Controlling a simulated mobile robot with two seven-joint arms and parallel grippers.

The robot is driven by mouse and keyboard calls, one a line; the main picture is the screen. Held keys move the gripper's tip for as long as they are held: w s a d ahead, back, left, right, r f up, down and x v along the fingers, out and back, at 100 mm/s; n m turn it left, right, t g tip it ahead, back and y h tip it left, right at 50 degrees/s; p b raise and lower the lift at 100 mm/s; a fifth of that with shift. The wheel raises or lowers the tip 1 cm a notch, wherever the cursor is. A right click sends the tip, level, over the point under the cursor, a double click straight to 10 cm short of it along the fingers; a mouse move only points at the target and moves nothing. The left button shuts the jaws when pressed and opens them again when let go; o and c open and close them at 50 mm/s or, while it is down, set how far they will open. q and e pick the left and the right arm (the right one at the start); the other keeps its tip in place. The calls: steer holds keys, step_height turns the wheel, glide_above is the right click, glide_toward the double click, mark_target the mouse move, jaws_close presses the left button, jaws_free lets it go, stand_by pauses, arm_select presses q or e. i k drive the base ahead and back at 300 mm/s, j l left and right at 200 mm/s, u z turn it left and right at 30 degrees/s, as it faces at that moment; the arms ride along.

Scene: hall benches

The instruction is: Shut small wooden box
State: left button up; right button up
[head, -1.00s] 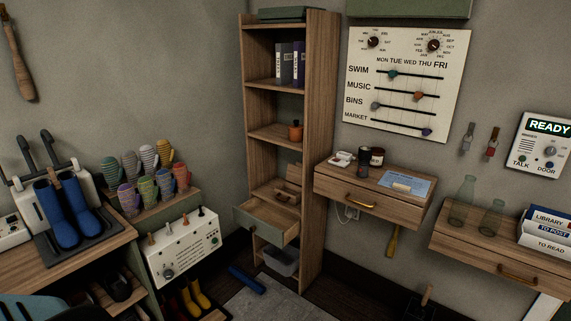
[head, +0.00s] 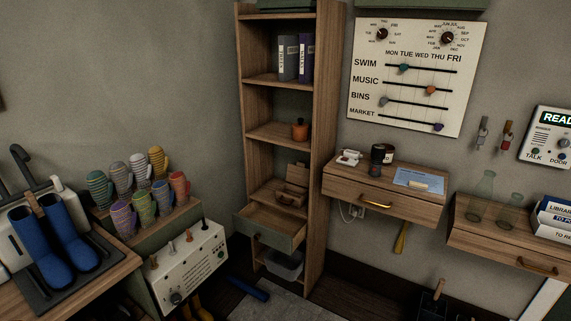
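A small wooden box (head: 291,198) stands on a lower shelf of the tall wooden shelf unit, just above a pulled-out drawer. Its lid (head: 297,174) appears raised at the back, so the box looks open. It is small in the head view and its inside is hard to make out. Neither of my grippers shows in the head view.
The green-fronted drawer (head: 270,226) juts out below the box's shelf. A wall-mounted wooden drawer shelf (head: 345,190) is to the right. A bench with blue boots (head: 68,245) and a rack of mittens (head: 140,190) stand left. A blue object (head: 248,289) lies on the floor.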

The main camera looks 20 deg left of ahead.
mark_target(297, 174)
steer(key=j, duration=0.55)
steer(key=i+j+u, duration=0.1)
steer(key=j, duration=0.95)
steer(key=k+l, duration=0.25)
steer(key=l, duration=0.15)
steer(key=k+l+u, duration=0.1)
steer(key=l, duration=0.3)
steer(key=k+l, duration=0.15)
steer(key=l, duration=0.15)
steer(key=k+l, duration=0.1)
steer(key=l, duration=0.2)
steer(key=k+l, duration=0.15)
steer(key=l, duration=0.15)
steer(key=l+u, duration=0.15)
steer(key=l, duration=0.75)
steer(key=i+l, duration=0.15)
steer(key=l, duration=0.15)
steer(key=i+l, duration=0.15)
steer(key=l, duration=0.15)
steer(key=i+l+u, duration=0.1)
steer(key=l, duration=0.2)
steer(key=i+l, duration=0.15)
steer(key=i, duration=0.2)
steer(key=i+l+u, duration=0.1)
steer(key=i, duration=0.3)
steer(key=i+l, duration=0.3)
